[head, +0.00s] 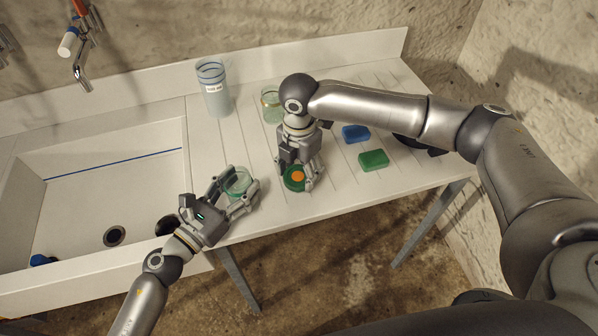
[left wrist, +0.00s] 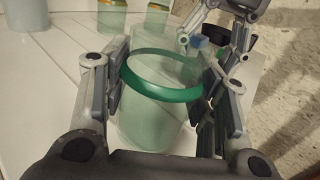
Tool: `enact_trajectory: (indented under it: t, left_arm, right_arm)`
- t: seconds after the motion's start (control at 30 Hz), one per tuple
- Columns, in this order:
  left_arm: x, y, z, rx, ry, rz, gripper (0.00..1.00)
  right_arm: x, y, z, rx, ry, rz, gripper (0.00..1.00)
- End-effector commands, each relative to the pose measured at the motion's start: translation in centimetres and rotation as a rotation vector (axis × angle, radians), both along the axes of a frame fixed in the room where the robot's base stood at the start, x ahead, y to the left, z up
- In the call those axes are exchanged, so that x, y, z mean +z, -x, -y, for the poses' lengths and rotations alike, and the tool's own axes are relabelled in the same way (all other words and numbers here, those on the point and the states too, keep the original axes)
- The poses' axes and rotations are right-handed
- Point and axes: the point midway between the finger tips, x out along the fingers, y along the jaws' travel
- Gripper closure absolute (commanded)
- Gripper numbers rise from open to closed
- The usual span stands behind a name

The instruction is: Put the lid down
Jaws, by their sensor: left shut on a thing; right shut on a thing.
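A green-rimmed glass jar (head: 238,182) stands open at the front left of the drainboard. My left gripper (head: 237,190) is shut around it, one finger on each side. The left wrist view shows the same jar (left wrist: 160,100) upright between the fingers, with no lid on its green ring. My right gripper (head: 303,178) points down to the right of the jar and is shut on a green lid with an orange centre (head: 294,178). The lid is at or just above the board; I cannot tell if it touches. The gripper hides part of it.
A labelled, blue-banded container (head: 213,88) and another glass jar (head: 271,105) stand at the back. A blue block (head: 355,133) and a green block (head: 373,159) lie on the right. The sink (head: 100,190) is on the left.

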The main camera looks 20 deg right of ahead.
Motion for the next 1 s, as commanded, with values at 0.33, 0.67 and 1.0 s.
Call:
enact_trajectory:
  t: [0.33, 0.67, 1.0]
  left_arm:
    - [-0.2, 0.03, -0.05, 0.001, -0.003, -0.003, 0.75]
    - [-0.2, 0.03, -0.06, 0.001, -0.003, -0.003, 0.75]
    - [-0.19, 0.02, -0.06, 0.001, -0.003, -0.003, 0.75]
  right_arm:
    - [-1.06, -0.04, -0.03, 0.0, -0.001, 0.002, 0.68]
    - [-1.32, -0.04, -0.03, -0.001, -0.001, 0.002, 0.18]
    - [-1.14, -0.06, -0.02, -0.001, 0.0, 0.002, 0.18]
